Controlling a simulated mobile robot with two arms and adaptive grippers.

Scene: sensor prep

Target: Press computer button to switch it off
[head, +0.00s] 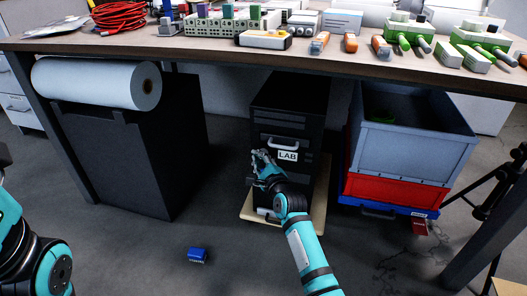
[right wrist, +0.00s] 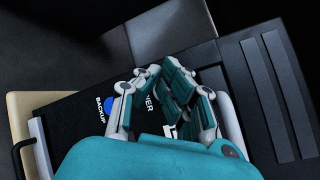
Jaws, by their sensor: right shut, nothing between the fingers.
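The black computer tower (head: 290,120) stands upright under the table, with a handle and a white LAB label (head: 288,156) on its front. My right gripper (head: 262,158) is at the lower front of the tower, shut and empty. In the right wrist view, the fingers (right wrist: 165,85) are over the computer's front panel (right wrist: 72,122). A blue button (right wrist: 111,104) marked BACKUP is left of the fingers. A label ending in "WER" is partly covered by them, and no button beside it shows. Whether the fingertips touch the panel cannot be told. My left gripper is out of view.
The table (head: 215,47) spans above the tower. A black cabinet (head: 120,150) with a white roll is on the left. Stacked crates (head: 410,150) stand close on the right. The tower sits on a wooden base (head: 320,195). A small blue box (head: 197,255) lies on the floor.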

